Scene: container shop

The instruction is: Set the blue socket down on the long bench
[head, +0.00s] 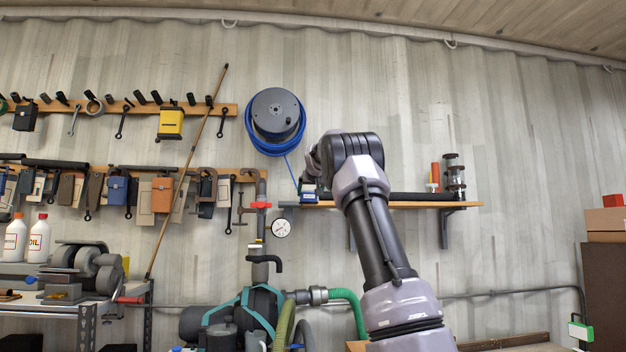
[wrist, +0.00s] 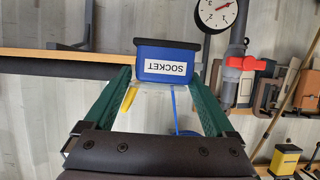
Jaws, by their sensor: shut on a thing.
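The blue socket (wrist: 167,66) is a small blue block with a dark edge and a white label reading SOCKET, upside down in the wrist view. My gripper (wrist: 166,78) is shut on it, a green finger on each side. In the head view the blue socket (head: 308,198) shows at the left end of the wall shelf; I cannot tell whether it touches the shelf. My arm hides most of my gripper there. I cannot tell which surface is the long bench; a workbench (head: 86,310) with a grinder stands at the lower left.
The wooden wall shelf (head: 410,204) holds a dark tube and a red-and-glass fitting (head: 455,176). A gauge (head: 281,228) and a pipe with a red valve are close left of the socket. A blue hose reel (head: 275,115) hangs above. Teal machinery (head: 258,306) stands below.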

